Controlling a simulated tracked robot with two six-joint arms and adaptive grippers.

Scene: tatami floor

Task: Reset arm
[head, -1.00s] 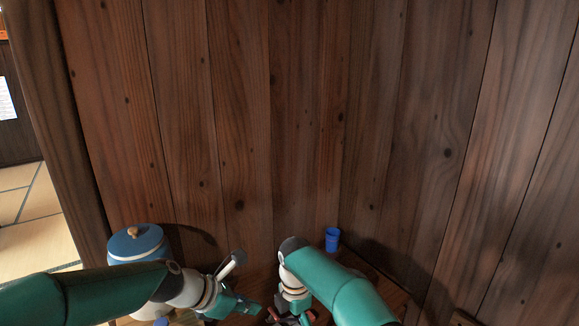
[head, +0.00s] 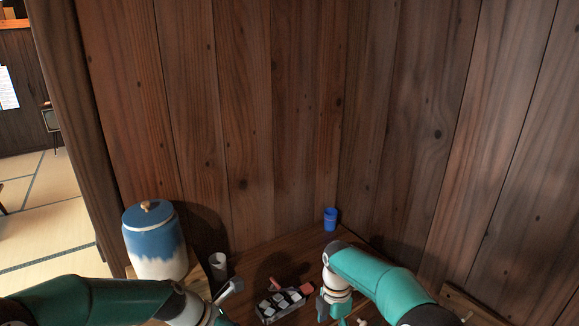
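My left arm comes in low from the left, and its gripper (head: 224,317) is at the bottom edge, mostly cut off. Its fingertips are out of sight. My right arm bends down over the right part of the wooden tabletop. Its gripper (head: 334,309) points down beside a dark tray with white pieces, to the right of it. The lower end of this gripper is cut by the frame edge, so its opening does not show clearly.
A blue and white lidded jar (head: 155,240) stands at the left. A grey cup (head: 218,266) is near it. A blue cup (head: 330,219) stands at the back corner. The dark tray (head: 268,318) lies between my arms. Wooden walls (head: 290,120) close off the back.

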